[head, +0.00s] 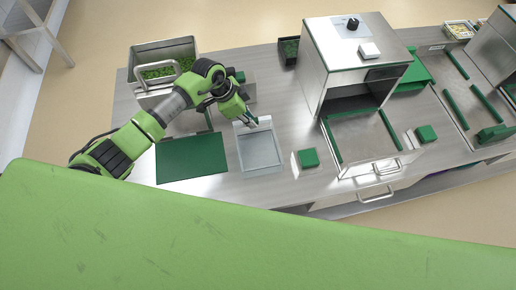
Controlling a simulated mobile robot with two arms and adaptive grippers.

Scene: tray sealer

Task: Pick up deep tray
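The deep tray (260,153), a pale grey rectangular tray, sits on the steel counter right of a dark green mat. My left arm reaches in from the left over the mat. My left gripper (250,122) is at the tray's far rim, with its fingers pointing down. The fingers are small and partly hidden by the wrist, so I cannot tell whether they are open, shut or touching the rim. My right gripper is not in view.
The green mat (192,158) lies left of the tray. A steel bin (152,98) with green contents stands behind my arm. The steel sealer (340,62) stands to the right. A green block (308,158) lies between tray and sealer. A small dark container (288,50) is behind.

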